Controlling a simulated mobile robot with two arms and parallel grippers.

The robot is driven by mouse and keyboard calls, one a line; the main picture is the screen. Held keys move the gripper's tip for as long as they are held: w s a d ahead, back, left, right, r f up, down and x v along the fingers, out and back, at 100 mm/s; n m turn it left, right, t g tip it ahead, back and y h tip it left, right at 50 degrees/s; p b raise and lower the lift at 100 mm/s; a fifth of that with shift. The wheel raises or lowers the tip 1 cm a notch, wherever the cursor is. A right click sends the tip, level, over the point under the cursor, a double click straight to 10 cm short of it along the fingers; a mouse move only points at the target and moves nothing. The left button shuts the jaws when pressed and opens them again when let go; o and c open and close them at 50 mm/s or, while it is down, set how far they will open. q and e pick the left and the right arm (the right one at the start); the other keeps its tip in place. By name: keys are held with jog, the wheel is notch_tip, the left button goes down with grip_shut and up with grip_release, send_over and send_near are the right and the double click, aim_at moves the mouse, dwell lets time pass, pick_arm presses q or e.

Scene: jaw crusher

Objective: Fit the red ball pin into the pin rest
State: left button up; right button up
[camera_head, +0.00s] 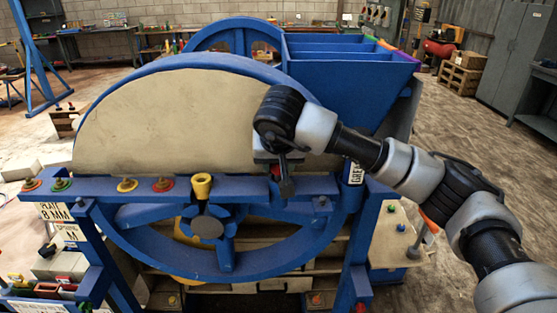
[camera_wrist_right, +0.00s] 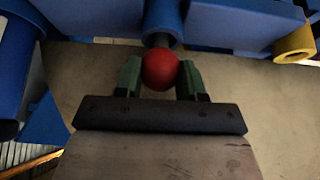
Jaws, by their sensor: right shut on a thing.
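My right gripper (camera_head: 284,180) points down in front of the pale half-disc, at the blue crossbeam. In the right wrist view its two green-tipped fingers (camera_wrist_right: 160,78) are shut on the red ball pin (camera_wrist_right: 161,69), one on each side of the ball. A short dark shaft (camera_wrist_right: 161,41) shows beyond the ball, by the blue beam; I cannot tell whether it is seated in anything. I cannot tell which part is the pin rest. My left gripper is not in view.
The blue crossbeam (camera_head: 240,188) carries a yellow cup (camera_head: 201,185) and several coloured discs with pins to the left. A large blue wheel (camera_head: 222,259) lies below it. A side shelf (camera_head: 388,250) with small coloured knobs stands right. Behind is a blue hopper (camera_head: 350,85).

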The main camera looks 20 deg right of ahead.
jog(key=shift+f, duration=0.4)
jog(key=o, duration=1.1)
jog(key=b+v, duration=0.2)
jog(key=v, duration=0.8)
jog(key=shift+s+a+r+b, duration=0.1)
jog(key=shift+s+r+b, duration=0.1)
jog(key=shift+r+b, duration=0.15)
